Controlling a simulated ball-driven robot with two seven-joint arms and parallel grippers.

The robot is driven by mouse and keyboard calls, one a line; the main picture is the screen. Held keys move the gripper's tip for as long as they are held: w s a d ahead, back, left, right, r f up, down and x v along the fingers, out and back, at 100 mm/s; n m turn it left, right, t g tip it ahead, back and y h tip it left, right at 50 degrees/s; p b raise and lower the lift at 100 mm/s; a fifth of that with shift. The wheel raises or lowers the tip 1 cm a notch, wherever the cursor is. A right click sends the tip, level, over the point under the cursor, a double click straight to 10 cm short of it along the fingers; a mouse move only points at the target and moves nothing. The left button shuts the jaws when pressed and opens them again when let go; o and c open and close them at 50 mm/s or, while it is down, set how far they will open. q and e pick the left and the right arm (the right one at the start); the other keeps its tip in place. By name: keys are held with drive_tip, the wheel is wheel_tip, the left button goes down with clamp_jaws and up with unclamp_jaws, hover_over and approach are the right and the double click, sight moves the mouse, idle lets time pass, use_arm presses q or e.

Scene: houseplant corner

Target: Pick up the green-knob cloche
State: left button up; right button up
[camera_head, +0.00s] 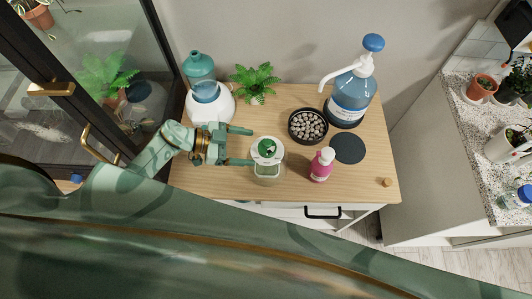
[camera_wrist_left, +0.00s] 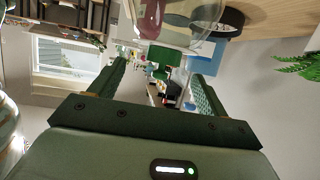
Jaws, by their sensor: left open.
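The green-knob cloche (camera_head: 267,168) stands on the wooden cabinet top in the head view. It has a clear body, a pale top and a green knob (camera_head: 266,146). My left gripper (camera_head: 249,147) is open just left of it, with its fingers pointing right toward the knob. The jaws look empty, and I cannot tell if a finger touches the cloche. In the left wrist view the green knob (camera_wrist_left: 160,54) shows ahead between the spread fingers (camera_wrist_left: 158,82), with clear glass beyond it. My right gripper is out of view.
A black bowl of pebbles (camera_head: 308,126), a dark round mat (camera_head: 348,148) and a large blue pump bottle (camera_head: 350,95) are farther right. A fern (camera_head: 255,80) and a white-and-teal vessel (camera_head: 222,104) stand behind my gripper.

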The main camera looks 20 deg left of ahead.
sight(259, 148)
use_arm(q)
drive_tip(key=b+x, duration=0.1)
drive_tip(key=x, duration=0.2)
drive_tip(key=shift+w+d+f, duration=0.1)
drive_tip(key=shift+f, duration=0.15)
drive_tip(key=shift+w+d+f+b, duration=0.1)
drive_tip(key=shift+w+d+b, duration=0.1)
drive_tip(key=shift+d+b, duration=0.1)
drive_tip(key=shift+w+d+f+b, duration=0.2)
drive_tip(key=shift+b, duration=0.1)
drive_tip(key=b+x, duration=0.3)
drive_tip(key=x, duration=0.1)
drive_tip(key=shift+a, duration=0.1)
drive_tip(key=shift+w+d, duration=0.15)
drive_tip(key=shift+d, duration=0.15)
drive_tip(key=shift+r, duration=0.1)
drive_tip(key=shift+c, duration=0.3)
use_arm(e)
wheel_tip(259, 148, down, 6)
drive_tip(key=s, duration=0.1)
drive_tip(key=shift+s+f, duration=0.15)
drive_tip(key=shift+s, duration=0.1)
use_arm(q)
drive_tip(key=c, duration=1.5)
clamp_jaws()
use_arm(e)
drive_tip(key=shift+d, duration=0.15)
